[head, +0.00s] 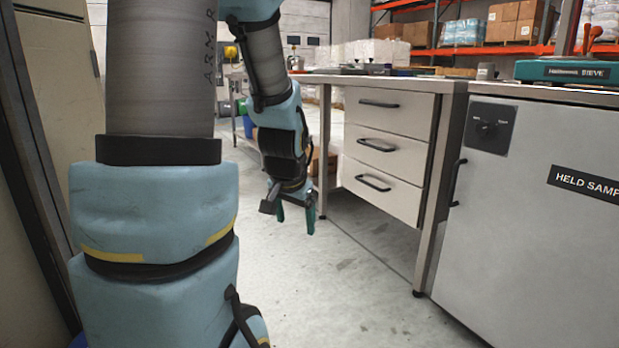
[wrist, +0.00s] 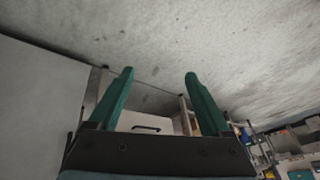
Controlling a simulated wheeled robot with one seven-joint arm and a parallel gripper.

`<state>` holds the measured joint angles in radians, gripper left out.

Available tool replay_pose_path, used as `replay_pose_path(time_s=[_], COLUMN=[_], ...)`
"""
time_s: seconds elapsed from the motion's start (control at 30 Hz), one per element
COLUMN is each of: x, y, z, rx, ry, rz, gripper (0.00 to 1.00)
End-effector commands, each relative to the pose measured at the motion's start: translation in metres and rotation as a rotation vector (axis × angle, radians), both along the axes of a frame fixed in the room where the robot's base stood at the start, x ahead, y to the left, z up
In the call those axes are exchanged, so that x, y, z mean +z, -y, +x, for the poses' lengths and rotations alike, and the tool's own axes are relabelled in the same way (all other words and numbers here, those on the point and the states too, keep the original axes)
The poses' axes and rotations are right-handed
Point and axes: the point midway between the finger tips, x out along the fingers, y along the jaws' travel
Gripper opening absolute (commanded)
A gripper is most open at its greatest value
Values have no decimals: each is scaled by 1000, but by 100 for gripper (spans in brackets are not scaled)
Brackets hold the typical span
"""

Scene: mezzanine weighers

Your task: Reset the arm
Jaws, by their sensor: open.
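My gripper (head: 296,216) hangs pointing down over the floor in the head view, to the left of the bench. Its two green fingers stand apart with nothing between them. In the wrist view my gripper (wrist: 158,85) also shows open and empty, with the concrete floor (wrist: 200,40) beyond its fingertips. My arm is bent, with its upper links filling the left side of the head view.
A bench with three drawers (head: 385,145) stands to the right of my gripper, its drawers shut. A grey cabinet (head: 540,220) marked "HELD SAMP" is nearer on the right. A tan panel (head: 60,90) stands close on the left. The floor (head: 350,280) between is clear.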

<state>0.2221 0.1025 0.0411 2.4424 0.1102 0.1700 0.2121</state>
Motion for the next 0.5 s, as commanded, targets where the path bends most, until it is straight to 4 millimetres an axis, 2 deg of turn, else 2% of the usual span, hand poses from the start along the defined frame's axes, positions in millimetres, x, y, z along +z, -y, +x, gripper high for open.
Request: replay_pose_path(time_s=[0.03,0.2,0.23,0.3,0.5], x=[-3,-13,-6,17,66], y=[-13,-37,-37,-36,-36], z=[-24,-101,-107,-103,-102], rx=[94,384,408,393,388], ry=[-69,-292,-312,-302,-299], rz=[-20,-76,-79,-77,-76], gripper=[82,82,82,82,82])
